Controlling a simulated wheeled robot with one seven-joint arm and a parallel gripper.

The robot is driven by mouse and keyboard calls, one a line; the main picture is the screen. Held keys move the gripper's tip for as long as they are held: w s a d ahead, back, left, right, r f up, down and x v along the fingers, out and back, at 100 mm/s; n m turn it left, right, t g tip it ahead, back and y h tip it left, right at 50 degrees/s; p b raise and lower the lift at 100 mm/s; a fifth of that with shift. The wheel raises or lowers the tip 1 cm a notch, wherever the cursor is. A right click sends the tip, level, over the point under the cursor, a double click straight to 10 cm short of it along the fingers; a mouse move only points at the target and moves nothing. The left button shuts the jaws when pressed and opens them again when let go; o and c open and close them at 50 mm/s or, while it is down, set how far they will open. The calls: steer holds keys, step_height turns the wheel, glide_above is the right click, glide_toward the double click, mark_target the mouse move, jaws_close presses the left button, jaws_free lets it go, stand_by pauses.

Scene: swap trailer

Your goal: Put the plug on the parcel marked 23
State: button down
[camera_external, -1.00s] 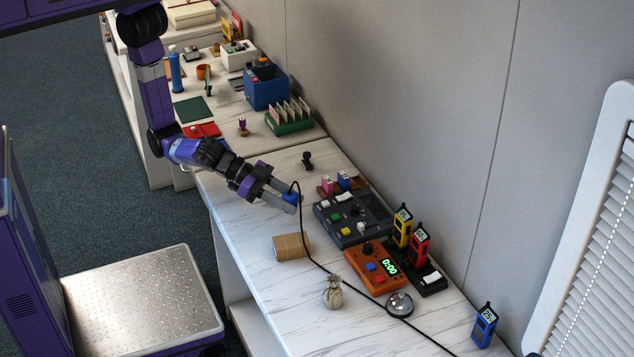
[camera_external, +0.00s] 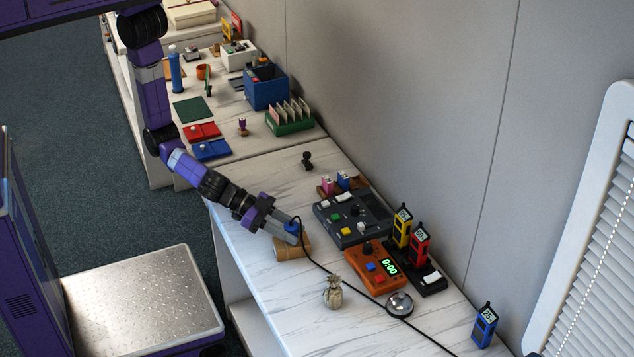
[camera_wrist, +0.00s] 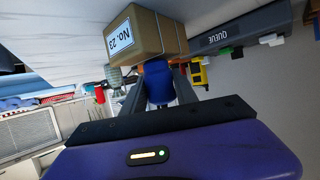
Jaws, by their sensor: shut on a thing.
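The parcel (camera_external: 288,250) is a small brown box near the table's front edge. In the wrist view the parcel (camera_wrist: 162,36) shows a white label (camera_wrist: 120,37) reading "No. 23". My gripper (camera_external: 297,235) is shut on the blue plug (camera_external: 291,228), with a black cable running from it. The plug also shows between the fingers in the wrist view (camera_wrist: 158,84). In the outside view, the plug and fingertips overlap the parcel's far side. I cannot tell whether the plug touches it. Part of the parcel's top is hidden by the fingers.
The black cable runs past an orange timer box (camera_external: 375,268) and a round silver disc (camera_external: 399,304). A small beige sack (camera_external: 333,291) stands right of the parcel. A dark grey panel (camera_external: 352,217) and yellow and red handsets (camera_external: 402,226) stand behind. The table's front right is clear.

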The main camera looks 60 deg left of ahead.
steer(key=shift+f, duration=0.2)
steer(key=c, duration=0.9)
jaws_free()
steer(key=shift+r, duration=0.1)
steer(key=shift+c, duration=0.2)
steer(key=shift+r, duration=0.1)
